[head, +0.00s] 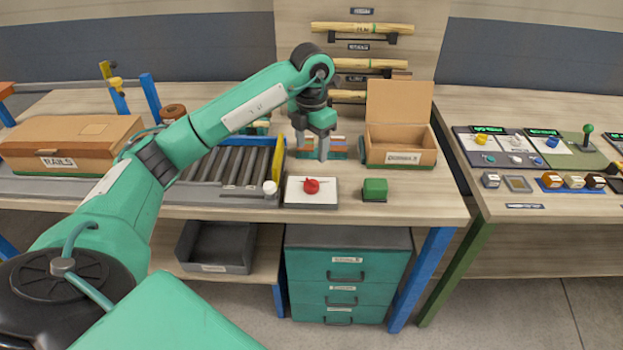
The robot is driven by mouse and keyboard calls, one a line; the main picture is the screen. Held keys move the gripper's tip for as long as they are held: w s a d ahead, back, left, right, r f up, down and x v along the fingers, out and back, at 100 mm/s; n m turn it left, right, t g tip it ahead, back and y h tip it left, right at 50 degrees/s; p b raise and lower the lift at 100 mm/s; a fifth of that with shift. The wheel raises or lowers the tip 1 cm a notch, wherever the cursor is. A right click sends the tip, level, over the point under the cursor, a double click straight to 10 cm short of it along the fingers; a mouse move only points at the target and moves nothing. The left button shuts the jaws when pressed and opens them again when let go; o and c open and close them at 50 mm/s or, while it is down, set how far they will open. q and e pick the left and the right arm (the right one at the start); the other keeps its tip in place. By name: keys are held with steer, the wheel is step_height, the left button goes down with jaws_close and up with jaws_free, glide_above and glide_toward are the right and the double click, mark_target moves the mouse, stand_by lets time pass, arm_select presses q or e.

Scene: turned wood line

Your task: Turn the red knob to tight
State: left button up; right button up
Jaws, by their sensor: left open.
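The red knob (311,185) sits on a small white panel (294,197) near the front edge of the wooden bench. Its pointer and any tight mark are too small to read. My left gripper (313,158) hangs above and just behind the knob, fingers pointing down. It is open, empty and apart from the knob. My right gripper is not in the picture.
A green block (375,188) stands just right of the panel, and a white round knob (270,187) just left. Behind are a roller conveyor (222,168) and an open cardboard box (412,157). A second bench (505,205) with control panels stands at right.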

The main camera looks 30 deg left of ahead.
mark_target(311, 181)
arm_select(q)
step_height(311, 181, down, 11)
steer(key=shift+f+p, duration=0.1)
steer(key=shift+p, duration=0.75)
steer(key=shift+f, duration=0.1)
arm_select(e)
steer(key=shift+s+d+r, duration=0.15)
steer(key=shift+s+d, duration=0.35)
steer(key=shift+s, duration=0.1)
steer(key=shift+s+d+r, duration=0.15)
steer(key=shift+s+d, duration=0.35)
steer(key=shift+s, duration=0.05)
